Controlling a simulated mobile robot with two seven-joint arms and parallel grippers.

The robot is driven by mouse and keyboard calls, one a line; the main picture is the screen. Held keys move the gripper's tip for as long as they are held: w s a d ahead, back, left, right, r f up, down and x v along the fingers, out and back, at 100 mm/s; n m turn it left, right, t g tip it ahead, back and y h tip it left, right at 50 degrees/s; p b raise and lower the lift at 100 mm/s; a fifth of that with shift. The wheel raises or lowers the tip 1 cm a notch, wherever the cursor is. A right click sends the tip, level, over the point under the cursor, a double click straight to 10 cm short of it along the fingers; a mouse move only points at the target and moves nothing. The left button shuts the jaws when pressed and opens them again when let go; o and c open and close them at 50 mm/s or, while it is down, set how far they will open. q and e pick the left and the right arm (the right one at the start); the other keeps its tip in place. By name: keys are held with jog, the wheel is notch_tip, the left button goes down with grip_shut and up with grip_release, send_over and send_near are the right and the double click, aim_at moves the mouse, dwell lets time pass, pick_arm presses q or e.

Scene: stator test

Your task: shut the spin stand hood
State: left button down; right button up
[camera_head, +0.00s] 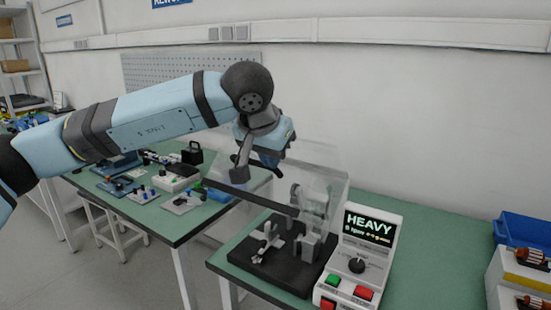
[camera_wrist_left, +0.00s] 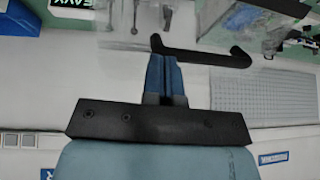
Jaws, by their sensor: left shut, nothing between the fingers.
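The spin stand hood (camera_head: 325,178) is a clear cover standing tilted up over the black base of the spin stand (camera_head: 268,262). A dark bar (camera_head: 252,201) runs along its raised front edge. My left gripper (camera_head: 271,164) is above and behind this bar, beside the clear panel. In the left wrist view its blue fingers (camera_wrist_left: 164,62) are together and empty. A dark handle with bent ends (camera_wrist_left: 203,55) lies just past the fingertips there; I cannot tell whether they touch. My right gripper is in neither view.
A control box (camera_head: 362,254) with a lit "HEAVY" display, knob and coloured buttons stands right of the stand. A blue bin (camera_head: 524,232) is at the far right. Another green bench (camera_head: 172,226) with several parts stands left, across a gap. The green tabletop (camera_head: 436,262) right of the box is clear.

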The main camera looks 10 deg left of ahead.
aim_at(265, 205)
pick_arm(q)
jog(key=s+f+b, duration=0.1)
jog(key=f+b, duration=0.1)
jog(key=f, duration=0.1)
jog(key=f+t+b, duration=0.1)
jog(key=f+b, duration=0.2)
jog(key=s+a+f+t+b, duration=0.1)
jog(key=f+b, duration=0.2)
jog(key=shift+s+f+h, duration=0.15)
jog(key=shift+s+h, duration=0.2)
jog(key=shift+h, duration=0.05)
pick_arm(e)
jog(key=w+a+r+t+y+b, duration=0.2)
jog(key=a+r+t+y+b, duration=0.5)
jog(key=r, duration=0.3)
pick_arm(q)
notch_tip(265, 205, down, 18)
jog(key=w+b, duration=0.1)
jog(key=b, duration=0.5)
jog(key=shift+d+f, duration=0.2)
jog(key=shift+d, duration=0.05)
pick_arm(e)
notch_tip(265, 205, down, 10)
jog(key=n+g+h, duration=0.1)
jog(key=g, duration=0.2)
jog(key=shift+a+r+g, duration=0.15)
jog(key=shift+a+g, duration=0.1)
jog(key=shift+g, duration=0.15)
